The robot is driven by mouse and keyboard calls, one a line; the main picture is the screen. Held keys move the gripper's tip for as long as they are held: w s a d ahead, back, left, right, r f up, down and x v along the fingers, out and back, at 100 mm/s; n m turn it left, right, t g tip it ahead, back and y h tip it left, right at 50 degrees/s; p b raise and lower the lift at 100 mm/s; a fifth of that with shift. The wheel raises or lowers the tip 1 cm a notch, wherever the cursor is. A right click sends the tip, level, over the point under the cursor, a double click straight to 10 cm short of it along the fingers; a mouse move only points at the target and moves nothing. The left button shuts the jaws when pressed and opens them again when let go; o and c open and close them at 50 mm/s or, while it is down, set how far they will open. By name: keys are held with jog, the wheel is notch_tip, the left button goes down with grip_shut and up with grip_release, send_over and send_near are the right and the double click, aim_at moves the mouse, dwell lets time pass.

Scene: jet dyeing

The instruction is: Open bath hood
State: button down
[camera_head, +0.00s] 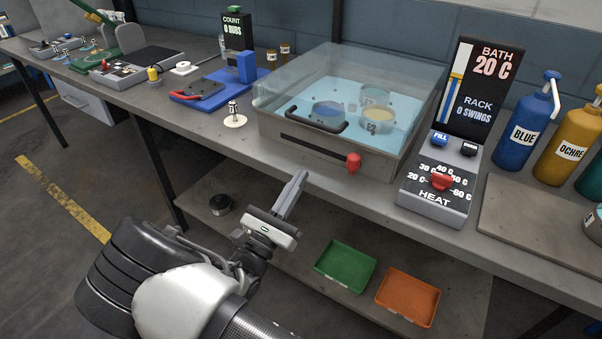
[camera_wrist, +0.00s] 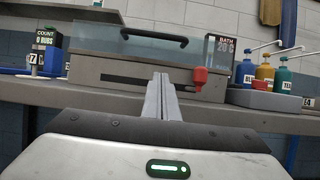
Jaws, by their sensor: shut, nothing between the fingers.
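The bath is a grey box with a clear hood (camera_head: 350,75) lowered over it. Through the hood I see pale blue liquid and several small cups. A black bar handle (camera_head: 317,121) is on the hood's front; it also shows in the wrist view (camera_wrist: 154,36). A red knob (camera_head: 353,162) sits at the right end of a dark slot on the bath's front; it also shows in the wrist view (camera_wrist: 200,77). My gripper (camera_head: 298,178) is shut and empty, in front of the bench edge, apart from the handle. Its fingers show in the wrist view (camera_wrist: 161,82).
The heat control panel (camera_head: 437,190) and the bath display (camera_head: 482,90) stand right of the bath. Blue (camera_head: 527,125) and ochre (camera_head: 570,140) bottles are farther right. A small metal piece on a white disc (camera_head: 234,120) is left. Green (camera_head: 345,264) and orange (camera_head: 407,297) trays lie on the lower shelf.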

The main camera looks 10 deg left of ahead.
jog(key=x, duration=0.7)
jog(key=shift+w+d, duration=0.2)
notch_tip(320, 180, up, 4)
jog(key=shift+s+f, duration=0.1)
jog(key=shift+f, duration=0.15)
jog(key=shift+r, duration=0.4)
jog(key=shift+r, duration=0.15)
